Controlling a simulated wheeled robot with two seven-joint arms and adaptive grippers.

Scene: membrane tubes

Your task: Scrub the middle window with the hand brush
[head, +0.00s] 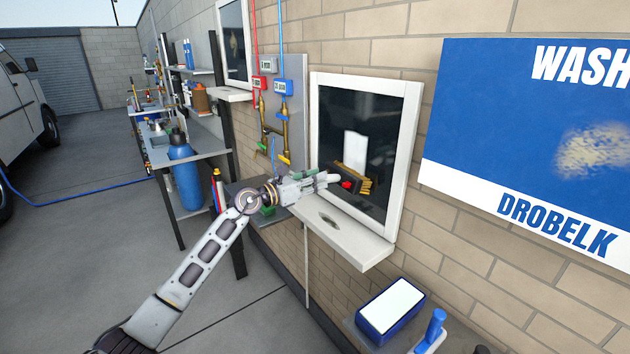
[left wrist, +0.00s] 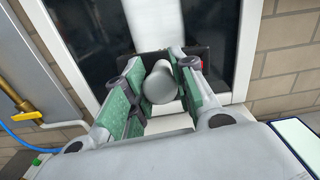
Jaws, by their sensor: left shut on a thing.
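The nearer window (head: 385,125) has a white frame, dark glass and a white sill. A pale upright patch shows on its glass; I cannot tell whether it is a smear or a reflection. My left gripper (head: 318,181) is in front of the lower glass. In the left wrist view, its green-padded fingers (left wrist: 160,92) are shut around the light grey handle of the hand brush (left wrist: 159,84). The dark brush head lies beyond the fingers, close to the glass. Yellow-brown bristles or their reflection show there in the head view; contact is unclear. My right gripper is out of view.
A second window (head: 235,42) is farther left. Pipes with red and blue valves (head: 284,100) run between them. A blue bottle (head: 184,175) stands by a shelf. A blue-and-white block (head: 390,308) and a blue-handled tool (head: 433,328) lie lower right. A blue sign (head: 480,120) hangs right.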

